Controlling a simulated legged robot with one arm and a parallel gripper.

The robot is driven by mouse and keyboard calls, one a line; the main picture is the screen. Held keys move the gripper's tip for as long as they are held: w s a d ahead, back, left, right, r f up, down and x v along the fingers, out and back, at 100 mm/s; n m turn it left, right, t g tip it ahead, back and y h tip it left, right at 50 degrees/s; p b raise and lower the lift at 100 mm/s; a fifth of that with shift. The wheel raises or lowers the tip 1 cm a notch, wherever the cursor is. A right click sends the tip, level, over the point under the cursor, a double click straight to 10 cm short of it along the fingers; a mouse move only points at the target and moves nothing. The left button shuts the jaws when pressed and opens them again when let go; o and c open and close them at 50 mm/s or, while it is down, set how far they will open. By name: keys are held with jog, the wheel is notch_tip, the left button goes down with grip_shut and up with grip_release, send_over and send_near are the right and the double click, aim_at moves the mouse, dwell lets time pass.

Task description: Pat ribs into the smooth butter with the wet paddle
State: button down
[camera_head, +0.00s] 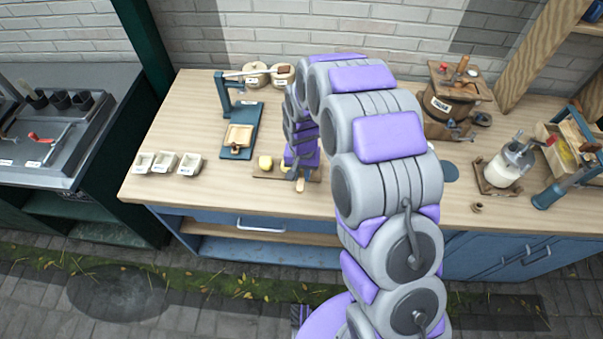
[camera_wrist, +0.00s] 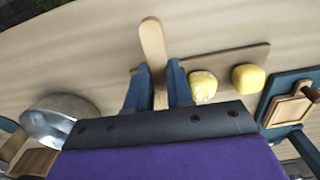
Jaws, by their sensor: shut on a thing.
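My gripper (camera_wrist: 158,70) is shut on a wooden paddle (camera_wrist: 152,42) in the wrist view; its pale rounded end sticks out past the fingertips. In the head view my gripper (camera_head: 299,174) is low over the bench, with a bit of the paddle (camera_head: 300,186) showing below it. Two yellow butter lumps sit on a wooden board (camera_wrist: 232,59) beside the gripper. The nearer butter lump (camera_wrist: 203,87) has pale specks; the farther butter lump (camera_wrist: 248,77) looks smooth. The paddle's other end is hidden.
A blue press (camera_head: 236,152) with a wooden mould stands left of the board. Several small labelled dishes (camera_head: 165,162) line the bench's left end. A metal bowl (camera_wrist: 58,118) is near my gripper.

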jog(key=shift+r+p, duration=0.75)
jog(key=shift+r, duration=2)
jog(key=shift+d, duration=0.1)
jog(key=w+d+r+b, duration=0.1)
jog(key=d+r, duration=0.2)
jog(key=d, duration=0.5)
jog(key=w+d+r+n+b, duration=0.1)
jog(key=d+r, duration=0.2)
jog(key=d, duration=0.5)
jog(key=shift+w+d, duration=0.3)
jog(key=shift+d, duration=0.05)
jog(key=shift+a+r, duration=0.1)
jog(key=shift+a, duration=0.05)
jog(key=shift+d, duration=0.2)
